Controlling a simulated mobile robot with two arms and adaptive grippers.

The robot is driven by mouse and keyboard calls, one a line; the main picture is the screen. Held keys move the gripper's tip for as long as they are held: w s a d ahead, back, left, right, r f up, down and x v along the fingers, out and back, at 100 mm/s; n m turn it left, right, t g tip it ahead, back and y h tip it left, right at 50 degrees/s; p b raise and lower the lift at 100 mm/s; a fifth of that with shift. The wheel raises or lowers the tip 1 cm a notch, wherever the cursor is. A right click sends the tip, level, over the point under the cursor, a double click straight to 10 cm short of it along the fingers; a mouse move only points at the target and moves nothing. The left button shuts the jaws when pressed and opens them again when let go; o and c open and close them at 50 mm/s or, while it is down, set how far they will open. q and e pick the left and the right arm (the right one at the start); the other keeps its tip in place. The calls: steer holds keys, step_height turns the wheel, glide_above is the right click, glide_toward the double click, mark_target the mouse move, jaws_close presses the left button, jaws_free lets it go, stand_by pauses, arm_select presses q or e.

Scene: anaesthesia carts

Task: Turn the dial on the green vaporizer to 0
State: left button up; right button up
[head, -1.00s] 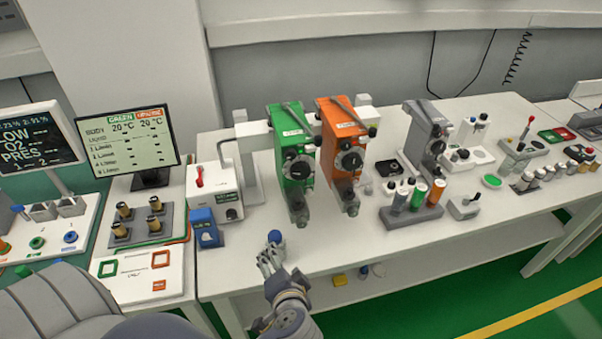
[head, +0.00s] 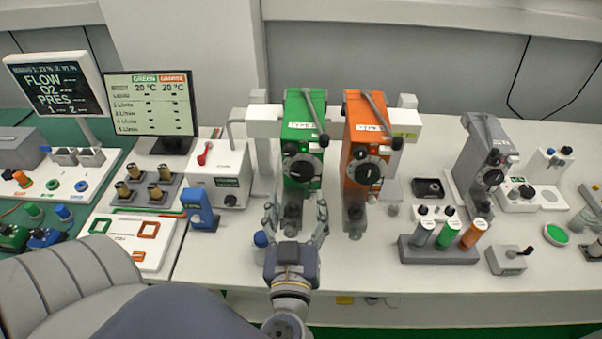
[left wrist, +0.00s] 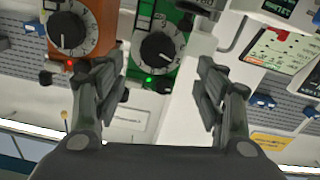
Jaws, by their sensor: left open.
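The green vaporizer (head: 302,150) stands upright on the white table, with a round black dial (head: 301,170) on its front. In the left wrist view the dial (left wrist: 158,52) shows a pale scale around a black knob, ahead of the fingers; I cannot read its setting. My left gripper (head: 296,212) is open and empty, in front of and below the dial, apart from it. Its spread fingers also show in the left wrist view (left wrist: 160,85). The orange vaporizer (head: 366,145) stands just to the right, with its own dial (head: 367,171). My right gripper is not in view.
A white box with a red lever (head: 218,172) and a blue block (head: 198,207) are further left. A grey rack of cylinders (head: 441,248) stands right. The table front between is fairly clear.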

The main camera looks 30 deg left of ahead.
mark_target(302, 175)
arm_select(q)
steer(key=x, duration=0.1)
steer(key=p+x, duration=0.1)
steer(key=x, duration=0.1)
steer(key=shift+w+a+r+p, duration=0.1)
steer(key=shift+w+r+p, duration=0.2)
steer(key=shift+w+p, duration=0.1)
steer(key=x, duration=0.1)
steer(key=p+x, duration=0.1)
steer(key=x, duration=0.1)
steer(key=shift+w+f, duration=0.1)
steer(key=shift+f, duration=0.15)
steer(key=shift+w+a+f+p, duration=0.1)
steer(key=shift+w+a+p, duration=0.1)
steer(key=shift+p, duration=0.1)
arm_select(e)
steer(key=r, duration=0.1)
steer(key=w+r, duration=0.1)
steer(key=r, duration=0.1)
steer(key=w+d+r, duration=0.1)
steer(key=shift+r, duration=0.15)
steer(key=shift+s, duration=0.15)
arm_select(q)
steer(key=c, duration=1.1)
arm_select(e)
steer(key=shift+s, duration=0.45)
